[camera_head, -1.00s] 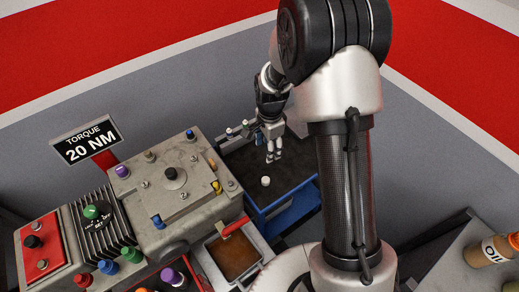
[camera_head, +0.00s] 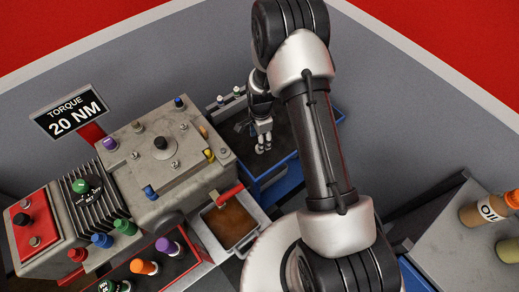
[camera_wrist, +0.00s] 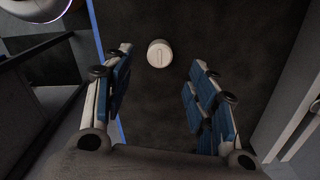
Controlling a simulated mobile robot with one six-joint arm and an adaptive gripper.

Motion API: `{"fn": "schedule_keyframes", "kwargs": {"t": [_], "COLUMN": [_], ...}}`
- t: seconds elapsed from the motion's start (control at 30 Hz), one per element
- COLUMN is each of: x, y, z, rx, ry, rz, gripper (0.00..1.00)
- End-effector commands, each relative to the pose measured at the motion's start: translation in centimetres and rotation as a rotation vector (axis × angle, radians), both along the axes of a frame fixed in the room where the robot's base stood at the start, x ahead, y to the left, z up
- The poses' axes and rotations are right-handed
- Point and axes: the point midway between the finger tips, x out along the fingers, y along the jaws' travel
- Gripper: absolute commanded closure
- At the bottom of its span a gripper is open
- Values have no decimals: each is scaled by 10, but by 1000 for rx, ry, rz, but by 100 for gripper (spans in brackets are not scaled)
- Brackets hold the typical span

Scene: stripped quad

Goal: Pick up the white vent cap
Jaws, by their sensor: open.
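The white vent cap (camera_wrist: 159,53) is small and round with a slot mark on top. In the wrist view it lies on the dark tray floor, ahead of my fingertips and roughly centred between them. My gripper (camera_wrist: 161,72) is open, with its blue-padded fingers apart and nothing between them. In the head view my gripper (camera_head: 263,147) hangs pointing down over the blue-sided tray (camera_head: 282,184). I cannot make out the cap in the head view, where the fingers seem to cover it.
A grey machine housing (camera_head: 150,165) with coloured caps stands left of the tray. An open box of brown fluid (camera_head: 230,222) with a red handle sits in front. Bottles (camera_head: 485,210) stand on a bench at right. The tray floor around the cap is clear.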

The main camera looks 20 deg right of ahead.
Motion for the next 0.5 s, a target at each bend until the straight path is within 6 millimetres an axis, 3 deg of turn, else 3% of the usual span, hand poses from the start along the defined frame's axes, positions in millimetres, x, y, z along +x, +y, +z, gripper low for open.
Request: {"fn": "schedule_keyframes", "kwargs": {"t": [0.33, 0.5], "x": [-3, -2], "y": [7, 6], "z": [-45, -52], "rx": [0, -1], "ry": [2, 0], "rz": [0, 0], "gripper": [47, 47]}}
